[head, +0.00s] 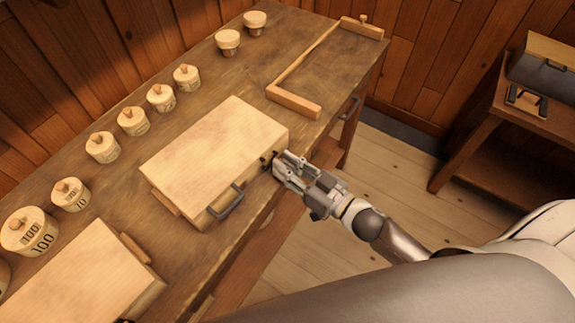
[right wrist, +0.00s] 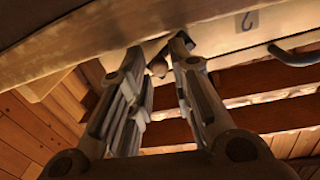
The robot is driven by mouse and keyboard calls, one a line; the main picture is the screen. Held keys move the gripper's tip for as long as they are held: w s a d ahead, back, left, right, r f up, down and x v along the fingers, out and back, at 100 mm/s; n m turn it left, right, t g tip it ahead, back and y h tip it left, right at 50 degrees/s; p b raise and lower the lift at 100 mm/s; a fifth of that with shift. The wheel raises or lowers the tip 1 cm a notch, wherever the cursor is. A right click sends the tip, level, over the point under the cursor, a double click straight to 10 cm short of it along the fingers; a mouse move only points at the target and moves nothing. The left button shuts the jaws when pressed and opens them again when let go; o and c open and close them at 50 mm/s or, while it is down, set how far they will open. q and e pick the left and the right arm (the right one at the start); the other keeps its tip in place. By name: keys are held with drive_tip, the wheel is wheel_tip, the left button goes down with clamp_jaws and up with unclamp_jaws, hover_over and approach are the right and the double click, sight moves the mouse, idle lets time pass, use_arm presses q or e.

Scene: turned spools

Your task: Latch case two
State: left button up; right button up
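Case two (head: 212,148) is a pale wooden box lying on the workbench in the middle of the head view, with its lid down. Its dark handle (head: 227,203) is on the front side. In the right wrist view a "2" marks the case front (right wrist: 246,21), with the handle (right wrist: 294,55) beside it. My right gripper (head: 275,164) is at the right end of that front. In the wrist view the fingers (right wrist: 156,52) are apart, with a small latch knob (right wrist: 158,68) between them. Contact with the knob cannot be told. My left gripper is out of view.
Several turned spools (head: 133,121) stand in a row along the bench's back. A second wooden case (head: 85,275) lies at the lower left. A wooden frame piece (head: 293,101) is at the bench's far right. A side table (head: 500,110) stands at the right beyond open floor.

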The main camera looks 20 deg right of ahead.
sight(264, 156)
clamp_jaws()
drive_tip(key=shift+r, duration=0.1)
drive_tip(key=shift+a+r+n+p, duration=0.1)
drive_tip(key=shift+r+n+p, duration=0.2)
drive_tip(key=shift+n, duration=0.35)
drive_tip(key=shift+r+n+p, duration=0.1)
drive_tip(key=shift+n+p, duration=0.25)
drive_tip(key=shift+n, duration=0.3)
drive_tip(key=n, duration=0.1)
drive_tip(key=n+p, duration=0.1)
drive_tip(key=shift+s+a+r+n, duration=0.1)
drive_tip(key=shift+a+r+n, duration=0.05)
drive_tip(key=shift+r+n, duration=0.2)
drive_tip(key=n, duration=0.3)
drive_tip(key=shift+s+a+r, duration=0.2)
drive_tip(key=shift+a+r, duration=0.1)
drive_tip(key=shift+s+a+r+n+p, duration=0.1)
drive_tip(key=shift+a+n+p, duration=0.1)
drive_tip(key=shift+n, duration=0.75)
drive_tip(key=shift+s+a+r+n+p, duration=0.1)
drive_tip(key=shift+a+n+p, duration=0.05)
drive_tip(key=shift+n, duration=0.75)
drive_tip(key=o, duration=0.5)
unclamp_jaws()
